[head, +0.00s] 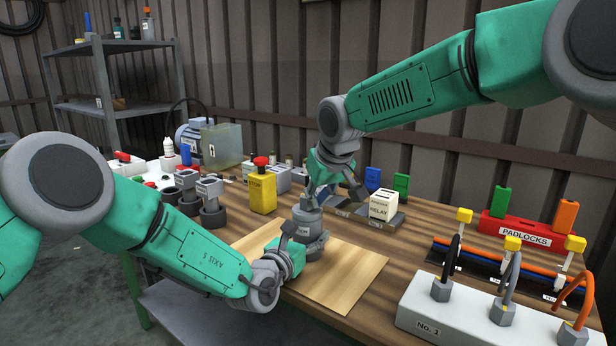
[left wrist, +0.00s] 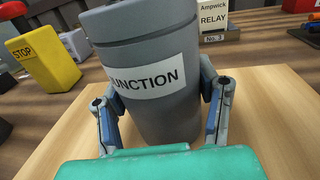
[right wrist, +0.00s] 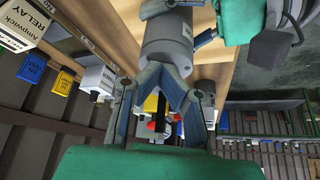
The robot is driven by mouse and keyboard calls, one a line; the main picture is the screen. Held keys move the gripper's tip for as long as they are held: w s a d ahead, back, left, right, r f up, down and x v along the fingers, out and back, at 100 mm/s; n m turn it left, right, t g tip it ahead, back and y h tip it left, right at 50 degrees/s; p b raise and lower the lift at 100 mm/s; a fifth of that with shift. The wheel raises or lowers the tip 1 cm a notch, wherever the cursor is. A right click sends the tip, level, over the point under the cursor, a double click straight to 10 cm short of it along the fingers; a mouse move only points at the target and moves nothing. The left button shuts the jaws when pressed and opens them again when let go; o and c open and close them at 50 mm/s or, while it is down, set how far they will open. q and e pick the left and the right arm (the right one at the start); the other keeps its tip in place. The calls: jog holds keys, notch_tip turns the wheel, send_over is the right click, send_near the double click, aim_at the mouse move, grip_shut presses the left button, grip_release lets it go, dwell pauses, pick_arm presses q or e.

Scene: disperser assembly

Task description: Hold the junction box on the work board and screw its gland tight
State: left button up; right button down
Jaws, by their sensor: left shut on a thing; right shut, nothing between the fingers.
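The junction box (head: 309,243) is a grey cylinder standing upright on the pale work board (head: 345,274). Its "JUNCTION" label (left wrist: 145,80) faces my left wrist camera. My left gripper (head: 293,240) is shut around the box low on its body, one finger on each side in the left wrist view (left wrist: 160,98). My right gripper (head: 318,194) points down just above the box top. In the right wrist view its fingertips (right wrist: 164,72) are together and empty, close to the box (right wrist: 168,42). I cannot tell whether they touch it. I cannot make out the gland.
A yellow STOP box (head: 262,193) stands behind left of the board. A white relay (head: 383,205) stands behind right. A red padlock rack (head: 515,231) and a white cable block (head: 455,310) are at the right. The board's front right part is clear.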

jog(key=shift+s+a+r, duration=0.1)
jog(key=shift+a, duration=0.1)
jog(key=shift+s+a, duration=0.15)
jog(key=shift+a, duration=0.3)
jog(key=shift+a, duration=0.3)
jog(key=shift+s, duration=0.15)
jog(key=shift+s, duration=0.25)
notch_tip(320, 180, up, 6)
jog(key=shift+d, duration=0.2)
dwell(0.3)
jog(key=shift+w+d+f, duration=0.15)
jog(key=shift+d+f, duration=0.15)
jog(key=shift+f, duration=0.7)
jog(key=shift+w+d+f, duration=0.1)
jog(key=shift+d+f, duration=0.15)
jog(key=shift+f, duration=0.8)
jog(key=shift+w+d+f, duration=0.15)
jog(key=shift+d+f, duration=0.15)
jog(key=shift+f, duration=0.7)
